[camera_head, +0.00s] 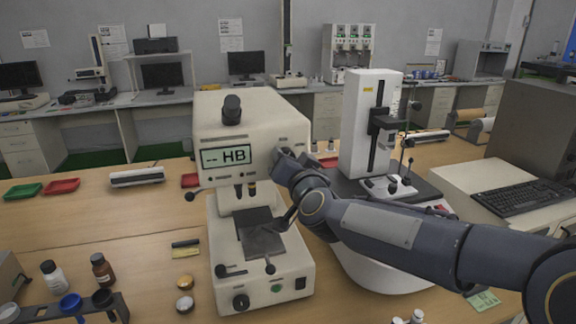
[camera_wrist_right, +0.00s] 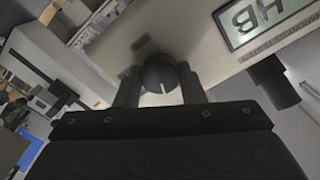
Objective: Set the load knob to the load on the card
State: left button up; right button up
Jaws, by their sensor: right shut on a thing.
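The cream hardness tester (camera_head: 250,128) stands on the table with its display (camera_head: 226,156) reading "-- HB". My right arm reaches in from the right, and its gripper (camera_head: 284,160) is at the tester's right side. In the right wrist view the round black load knob (camera_wrist_right: 160,72) with a white pointer mark sits between the two fingers of my right gripper (camera_wrist_right: 160,90), which is shut on it. In the head view the gripper hides the knob. A small green card (camera_head: 484,300) lies at the lower right; its writing is too small to read. My left gripper is out of view.
A white instrument (camera_head: 368,125) stands right of the tester, behind my right arm. Bottles (camera_head: 103,268) and a rack (camera_head: 90,308) stand at the front left. Red (camera_head: 61,186) and green (camera_head: 23,191) trays lie at the left. The left middle of the table is mostly clear.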

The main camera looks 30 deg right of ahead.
jog(key=shift+m+b, duration=1.55)
jog(key=shift+m, duration=2.15)
jog(key=o, duration=1)
jog(key=v, duration=0.7)
jog(key=shift+s+p, duration=0.4)
